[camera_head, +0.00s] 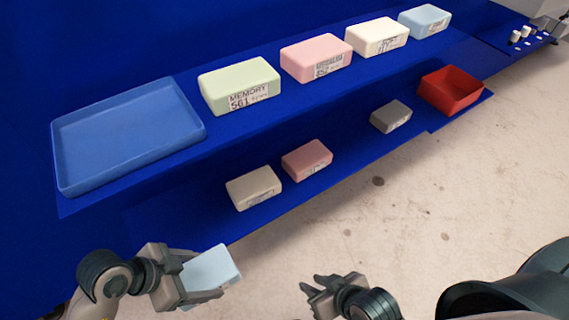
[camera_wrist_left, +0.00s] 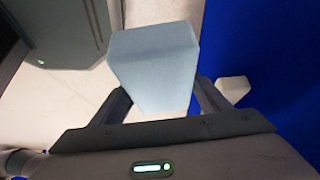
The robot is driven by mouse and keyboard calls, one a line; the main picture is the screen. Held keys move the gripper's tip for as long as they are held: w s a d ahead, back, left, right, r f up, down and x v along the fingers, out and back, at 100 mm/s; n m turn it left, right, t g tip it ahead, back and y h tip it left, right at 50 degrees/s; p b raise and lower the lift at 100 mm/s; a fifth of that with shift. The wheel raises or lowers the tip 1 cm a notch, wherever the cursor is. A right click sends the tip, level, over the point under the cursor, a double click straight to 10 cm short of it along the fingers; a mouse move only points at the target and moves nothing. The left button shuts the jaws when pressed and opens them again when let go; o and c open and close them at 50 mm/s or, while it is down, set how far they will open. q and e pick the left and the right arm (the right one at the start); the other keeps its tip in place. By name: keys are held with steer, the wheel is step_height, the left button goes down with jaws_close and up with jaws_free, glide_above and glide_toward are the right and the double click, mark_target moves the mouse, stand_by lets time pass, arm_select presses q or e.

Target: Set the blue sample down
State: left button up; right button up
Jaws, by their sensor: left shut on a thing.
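The small light blue sample (camera_head: 212,270) is held in my left gripper (camera_head: 205,281), in front of the lower shelf and out over the floor. It also shows in the left wrist view (camera_wrist_left: 153,65), between the two fingers of my left gripper (camera_wrist_left: 155,108). My right gripper (camera_head: 325,287) is to the right, its fingers apart, with nothing between them. On the lower shelf (camera_head: 170,222) stand a cream sample (camera_head: 254,188), a pink sample (camera_head: 307,160) and a grey sample (camera_head: 390,116).
A blue tray (camera_head: 125,135) lies on the upper shelf at the left. Larger green (camera_head: 239,86), pink (camera_head: 316,57), cream (camera_head: 377,37) and blue (camera_head: 425,21) blocks stand along it. A red bin (camera_head: 451,90) is at the lower shelf's right end. Bare lower shelf shows between the pink and grey samples.

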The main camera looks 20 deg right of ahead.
steer(key=shift+r, duration=0.1)
stand_by(0.5)
arm_select(q)
steer(key=b, duration=0.2)
glide_above(184, 230)
steer(key=s, duration=0.2)
steer(key=shift+w+f+b, duration=0.4)
steer(key=shift+w+f, duration=0.5)
steer(key=shift+w, duration=0.1)
steer(key=shift+f, duration=0.6)
arm_select(e)
steer(key=w+a+r+t+y, duration=0.1)
steer(key=w+a+r+t, duration=0.2)
steer(key=shift+w+a+t+y, duration=0.3)
steer(key=shift+w+a+t, duration=0.05)
steer(key=shift+w+t, duration=0.05)
arm_select(q)
steer(key=shift+f, duration=0.1)
